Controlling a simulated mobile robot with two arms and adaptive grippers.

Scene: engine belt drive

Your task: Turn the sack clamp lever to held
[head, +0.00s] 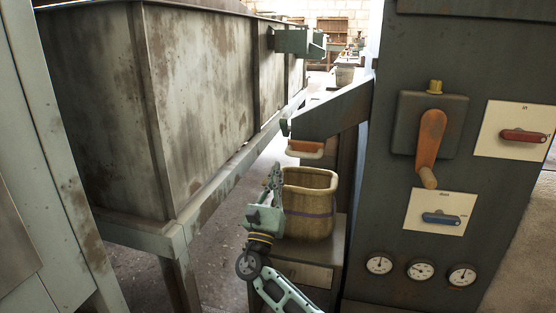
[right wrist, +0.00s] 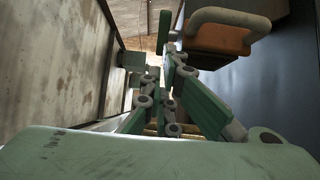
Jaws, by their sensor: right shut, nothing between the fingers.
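An orange block with a cream loop handle (head: 305,149) sits under the grey spout, above the sack; it looks like the sack clamp lever. It shows close at the top of the right wrist view (right wrist: 222,38). Its set position cannot be read. My right gripper (head: 274,180) is upright, left of the open tan sack (head: 308,205) and below the orange block. Its green fingers (right wrist: 168,62) are shut and empty, left of the handle and apart from it in the wrist view. My left gripper is not in view.
The grey machine panel (head: 390,270) at right carries an orange crank (head: 431,140), a red lever (head: 524,136), a blue lever (head: 441,219) and several gauges (head: 421,269). A spout (head: 330,112) juts out left. A large rusty bin (head: 200,100) stands at left, with a floor gap between.

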